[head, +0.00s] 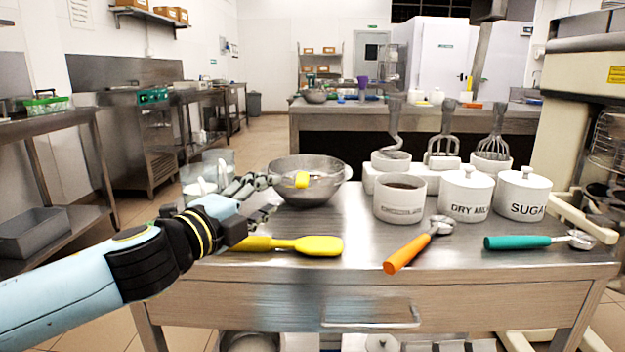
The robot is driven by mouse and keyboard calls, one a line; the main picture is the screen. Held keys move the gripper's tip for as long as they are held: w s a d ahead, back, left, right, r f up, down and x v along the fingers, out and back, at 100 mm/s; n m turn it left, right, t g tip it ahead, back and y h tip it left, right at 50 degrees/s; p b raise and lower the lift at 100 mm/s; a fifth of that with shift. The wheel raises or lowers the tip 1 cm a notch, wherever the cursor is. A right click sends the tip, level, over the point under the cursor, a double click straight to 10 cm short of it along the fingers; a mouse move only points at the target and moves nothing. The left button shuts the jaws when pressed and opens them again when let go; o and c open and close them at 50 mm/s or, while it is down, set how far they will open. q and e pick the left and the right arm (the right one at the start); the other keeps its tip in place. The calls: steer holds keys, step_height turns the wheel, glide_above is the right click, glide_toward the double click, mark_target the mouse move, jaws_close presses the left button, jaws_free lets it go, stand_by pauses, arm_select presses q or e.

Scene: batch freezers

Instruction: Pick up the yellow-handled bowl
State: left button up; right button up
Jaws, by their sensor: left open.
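The steel bowl (325,192) stands upright on the worktable, left of its middle. My left gripper (268,196) comes in from the left, just left of and in front of the bowl. Its fingers are apart, pointing right toward the bowl, with nothing between them. The upper finger appears close to the bowl's left side; I cannot tell whether it touches. My right gripper is not in view.
A yellow spatula (315,246) lies in front of the bowl, partly behind my gripper. An orange-handled scoop (405,255) and a green-handled scoop (520,242) lie to the right. White canisters (466,193) and whisk attachments (442,150) stand right of the bowl. A clear container (218,160) is behind my arm.

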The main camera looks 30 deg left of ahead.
mark_target(306, 183)
arm_select(q)
steer(key=w+p, duration=0.2)
steer(key=w, duration=0.7)
steer(key=shift+r+p, duration=0.15)
steer(key=shift+p, duration=0.15)
jaws_close()
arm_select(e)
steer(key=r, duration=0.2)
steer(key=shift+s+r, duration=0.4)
arm_select(q)
steer(key=shift+r, duration=0.1)
